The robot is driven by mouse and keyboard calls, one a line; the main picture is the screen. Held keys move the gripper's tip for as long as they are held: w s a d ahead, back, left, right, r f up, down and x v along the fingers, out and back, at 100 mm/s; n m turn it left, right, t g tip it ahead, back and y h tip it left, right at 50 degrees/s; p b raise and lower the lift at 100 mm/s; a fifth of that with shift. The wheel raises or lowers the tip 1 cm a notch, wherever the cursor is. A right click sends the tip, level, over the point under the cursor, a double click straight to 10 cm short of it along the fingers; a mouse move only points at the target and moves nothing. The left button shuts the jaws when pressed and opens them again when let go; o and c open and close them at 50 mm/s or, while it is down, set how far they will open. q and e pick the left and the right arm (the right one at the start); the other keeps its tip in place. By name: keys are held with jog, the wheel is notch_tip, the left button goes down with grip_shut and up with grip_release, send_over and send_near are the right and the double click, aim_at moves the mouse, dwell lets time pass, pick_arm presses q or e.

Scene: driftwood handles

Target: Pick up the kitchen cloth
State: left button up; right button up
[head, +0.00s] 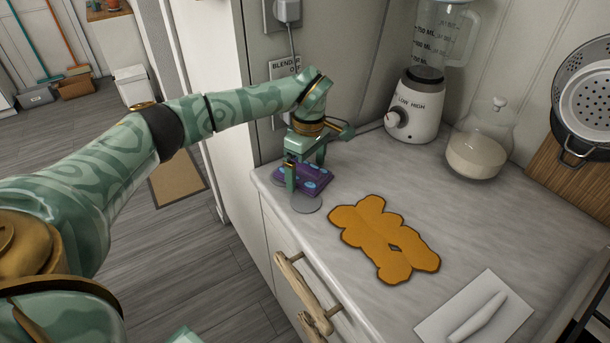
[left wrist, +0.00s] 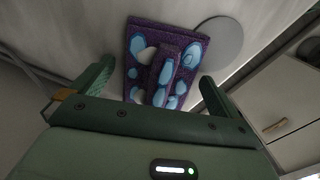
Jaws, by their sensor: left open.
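The kitchen cloth (head: 317,184), purple with light blue spots, lies at the back left of the grey counter, beside the wall. In the left wrist view the cloth (left wrist: 138,48) shows a flat part with a raised ridge in its middle. My left gripper (head: 305,174) points down over the cloth, its fingers open. In the left wrist view the ridge stands between the fingertips of the gripper (left wrist: 155,84), with a gap on each side. In the head view the gripper hides part of the cloth. My right gripper is not in view.
A flat grey disc (head: 306,205) lies beside the cloth near the counter's left edge. An orange flat piece (head: 385,240) lies mid-counter. A white board (head: 470,312) lies in front.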

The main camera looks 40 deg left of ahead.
aim_at(307, 164)
pick_arm(q)
jog(key=c, duration=1)
jog(key=shift+r, duration=0.35)
notch_tip(307, 164, up, 3)
jog(key=shift+f+p, duration=0.1)
jog(key=shift+p, duration=0.7)
jog(key=s+r+p, duration=0.1)
jog(key=s+r, duration=0.2)
jog(key=s, duration=0.1)
jog(key=s+d+r+p, duration=0.1)
jog(key=s+r+p, duration=0.1)
jog(key=s, duration=0.3)
jog(key=s+d+r+p, duration=0.1)
jog(key=s+r, duration=0.3)
jog(key=s, duration=0.1)
jog(key=shift+r+p, duration=0.2)
jog(key=shift+p, duration=0.1)
